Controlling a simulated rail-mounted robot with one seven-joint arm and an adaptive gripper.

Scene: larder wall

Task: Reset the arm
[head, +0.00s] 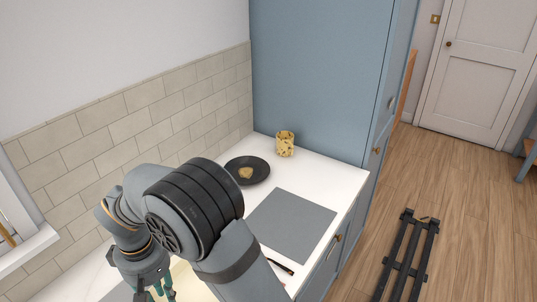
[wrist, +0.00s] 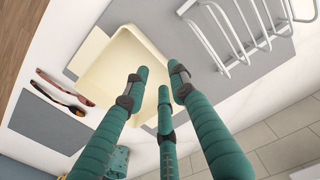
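My gripper (head: 157,290) hangs low over the white counter at the bottom left of the head view, partly cut off by the frame edge. In the wrist view its three green fingers (wrist: 158,80) are spread apart with nothing between them. A cream open tray (wrist: 117,55) lies below the fingertips. In the head view my arm hides most of this tray.
A white wire rack (wrist: 237,35) and two long utensils (wrist: 62,95) flank the tray. A tall blue cabinet (head: 315,75) closes the far end.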

